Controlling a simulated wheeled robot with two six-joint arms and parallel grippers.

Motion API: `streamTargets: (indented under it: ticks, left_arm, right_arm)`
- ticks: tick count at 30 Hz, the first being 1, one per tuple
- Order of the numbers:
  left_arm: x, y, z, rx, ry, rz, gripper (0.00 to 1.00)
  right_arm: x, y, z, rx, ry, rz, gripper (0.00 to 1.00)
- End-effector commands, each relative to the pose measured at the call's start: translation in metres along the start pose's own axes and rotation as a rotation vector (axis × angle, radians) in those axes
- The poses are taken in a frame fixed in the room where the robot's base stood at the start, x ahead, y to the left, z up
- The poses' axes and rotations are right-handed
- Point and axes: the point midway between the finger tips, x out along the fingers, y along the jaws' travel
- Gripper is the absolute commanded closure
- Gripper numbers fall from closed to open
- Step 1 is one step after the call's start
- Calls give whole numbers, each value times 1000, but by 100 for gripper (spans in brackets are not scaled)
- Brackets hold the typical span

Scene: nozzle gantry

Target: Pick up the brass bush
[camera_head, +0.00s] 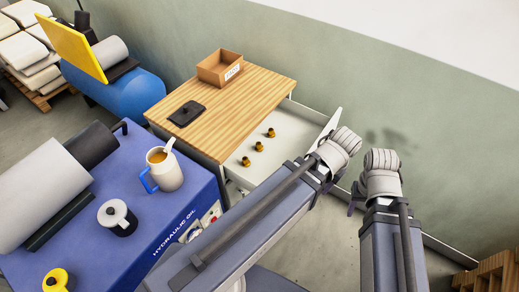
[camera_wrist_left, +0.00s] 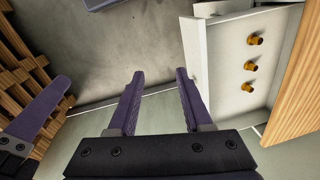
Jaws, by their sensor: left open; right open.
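Three brass bushes stand in a row, apart, in an open white drawer (camera_head: 283,118): one at the back (camera_head: 270,132), one in the middle (camera_head: 259,146), one in front (camera_head: 246,161). In the left wrist view, they show at the upper right (camera_wrist_left: 248,88). My left gripper (camera_wrist_left: 158,73) is open and empty, outside the drawer beside its wall. In the head view, its jaws are mostly hidden by its arm. My right gripper (camera_head: 354,199) is open, farther right of the drawer; one of its fingers shows at the left of the left wrist view.
The drawer belongs to a wooden-topped cabinet (camera_head: 245,95) bearing an open box (camera_head: 219,68) and a dark flat object (camera_head: 187,113). A blue unit (camera_head: 140,215) at left carries a mug (camera_head: 165,172) and a white-and-black pot (camera_head: 117,217). Wooden pallets (camera_head: 495,275) stand at lower right.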

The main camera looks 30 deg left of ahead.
Motion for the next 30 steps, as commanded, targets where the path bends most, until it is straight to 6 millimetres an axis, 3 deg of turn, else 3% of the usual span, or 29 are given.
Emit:
streamTargets:
  ticks: [8,14,21,30]
  left_arm:
    - [51,-32,-31,-139,84,-23,50]
    - [106,-77,-63,-304,189,-52,50]
    - [176,-157,-99,-544,354,-100,50]
    - [252,-263,-121,-807,559,-160,50]
  right_arm:
    - [49,-5,-3,-1,0,0,50]
    - [102,-10,-6,-2,0,0,50]
    - [174,-16,-10,-4,0,1,50]
    - [261,-25,-15,-6,0,1,50]
